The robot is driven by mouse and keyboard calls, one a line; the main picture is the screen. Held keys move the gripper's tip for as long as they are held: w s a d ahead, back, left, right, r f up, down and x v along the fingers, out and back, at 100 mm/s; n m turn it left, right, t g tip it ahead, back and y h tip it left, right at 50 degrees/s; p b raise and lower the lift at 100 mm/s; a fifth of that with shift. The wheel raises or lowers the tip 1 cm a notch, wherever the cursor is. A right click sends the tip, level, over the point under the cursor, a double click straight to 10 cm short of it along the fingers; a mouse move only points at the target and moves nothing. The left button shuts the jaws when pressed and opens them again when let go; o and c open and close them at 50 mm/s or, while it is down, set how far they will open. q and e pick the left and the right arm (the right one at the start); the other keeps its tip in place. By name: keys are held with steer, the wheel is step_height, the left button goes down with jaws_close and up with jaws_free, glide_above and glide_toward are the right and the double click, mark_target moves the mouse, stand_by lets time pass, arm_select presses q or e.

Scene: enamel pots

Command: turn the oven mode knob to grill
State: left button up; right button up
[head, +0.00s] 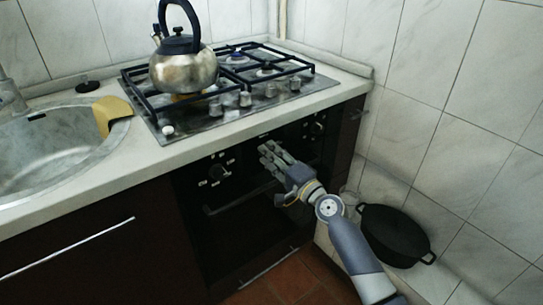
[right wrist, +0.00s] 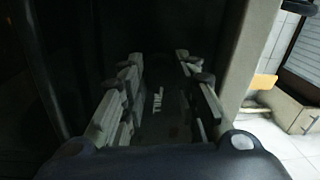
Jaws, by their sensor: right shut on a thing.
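The black oven (head: 235,200) is set under the counter, with a dark control panel along its top. One knob (head: 218,172) with white marks shows at the panel's left, and another knob (head: 317,127) at its right. My right gripper (head: 268,153) is at the panel between these two, shut on a dark knob that its fingers hide in the head view. In the right wrist view the fingers (right wrist: 158,78) stand on both sides of a dark area with a small white marking. The knob's pointer cannot be made out. My left gripper is out of view.
A kettle (head: 183,70) stands on the gas hob (head: 215,123) above the oven. A sink (head: 50,150) with a yellow cloth-like item (head: 112,112) is at left. A black pot (head: 395,235) sits low at right, near the tiled wall. The oven handle runs below the panel.

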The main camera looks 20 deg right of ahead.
steer(key=o, duration=1.1)
steer(key=shift+r, duration=0.1)
steer(key=shift+c, duration=0.2)
steer(key=shift+s, duration=0.1)
steer(key=v, duration=1.1)
steer(key=shift+s, duration=0.35)
steer(key=shift+d, duration=0.1)
